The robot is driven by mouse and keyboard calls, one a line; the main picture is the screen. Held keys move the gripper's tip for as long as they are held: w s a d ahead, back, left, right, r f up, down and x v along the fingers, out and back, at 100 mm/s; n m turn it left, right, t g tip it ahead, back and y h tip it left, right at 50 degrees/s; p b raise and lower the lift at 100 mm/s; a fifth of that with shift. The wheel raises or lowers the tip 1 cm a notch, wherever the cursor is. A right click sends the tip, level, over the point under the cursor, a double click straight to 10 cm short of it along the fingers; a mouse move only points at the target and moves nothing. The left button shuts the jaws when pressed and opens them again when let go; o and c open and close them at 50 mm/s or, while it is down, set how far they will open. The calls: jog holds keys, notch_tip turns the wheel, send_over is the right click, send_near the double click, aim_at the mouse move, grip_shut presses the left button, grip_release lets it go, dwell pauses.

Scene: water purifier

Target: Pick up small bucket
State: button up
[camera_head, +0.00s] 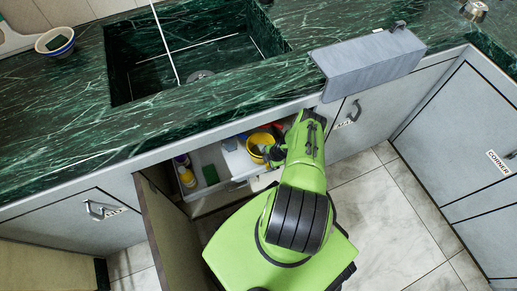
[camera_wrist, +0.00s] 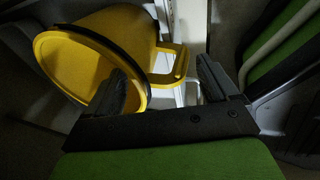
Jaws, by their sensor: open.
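The small yellow bucket (camera_head: 258,141) is inside the open cabinet below the sink, partly hidden by my green arm in the head view. In the wrist view the bucket (camera_wrist: 78,62) is tilted, with its round mouth facing the camera and a dark band along its rim. A yellow handle-like loop (camera_wrist: 178,70) projects from its right side. My gripper (camera_wrist: 163,78) is open, with one black finger in front of the bucket's mouth and the other right of the loop. The loop appears between the fingers; I cannot tell whether they touch it.
Bottles (camera_head: 184,172) and a green sponge (camera_head: 210,175) are at the left inside the cabinet. The open cabinet door (camera_head: 168,235) stands left of my arm. The green marble countertop (camera_head: 200,112) overhangs the opening. Tiled floor (camera_head: 385,215) is clear at the right.

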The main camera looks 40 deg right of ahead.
jog(key=shift+c, duration=0.3)
grip_shut()
jog(key=shift+r, duration=0.1)
